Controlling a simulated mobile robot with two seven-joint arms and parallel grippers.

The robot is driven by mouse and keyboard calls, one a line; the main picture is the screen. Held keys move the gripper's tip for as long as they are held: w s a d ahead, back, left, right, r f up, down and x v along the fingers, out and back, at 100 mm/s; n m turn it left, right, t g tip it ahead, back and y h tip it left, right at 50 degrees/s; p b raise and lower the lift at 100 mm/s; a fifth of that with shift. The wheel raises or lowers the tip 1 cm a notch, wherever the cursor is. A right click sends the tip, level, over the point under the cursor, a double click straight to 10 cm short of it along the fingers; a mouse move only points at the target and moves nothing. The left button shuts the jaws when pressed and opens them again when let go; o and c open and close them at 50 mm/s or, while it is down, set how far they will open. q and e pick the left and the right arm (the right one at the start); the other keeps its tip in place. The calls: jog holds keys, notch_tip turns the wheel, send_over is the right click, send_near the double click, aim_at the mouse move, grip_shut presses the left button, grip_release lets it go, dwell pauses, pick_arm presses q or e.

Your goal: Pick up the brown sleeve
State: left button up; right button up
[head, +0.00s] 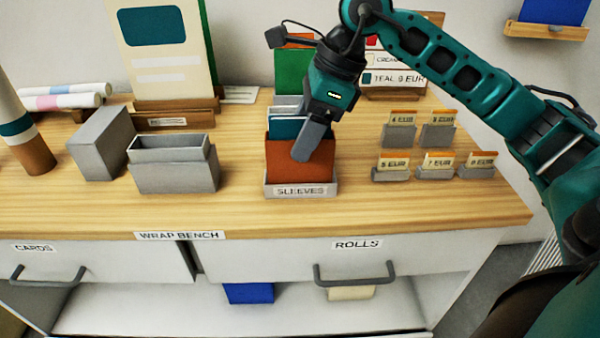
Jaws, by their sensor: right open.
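The brown sleeve (284,165) stands upright at the front of the grey holder labelled SLEEVES (300,191) on the wooden bench top. Teal, grey and green sleeves (292,72) stand behind it. My right gripper (308,142) comes down from above at the sleeve's right part, with a grey finger in front of the brown face. The gripper is open. The other finger is hidden, and I cannot tell whether the finger touches the sleeve. My left gripper is not in view.
An empty-looking grey box (175,172) and a grey block (101,144) stand left of the holder. Small price-tag stands (435,165) sit to the right. A tall display board (160,70) stands behind. The bench's front strip is clear.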

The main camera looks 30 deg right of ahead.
grip_shut()
dwell(0.5)
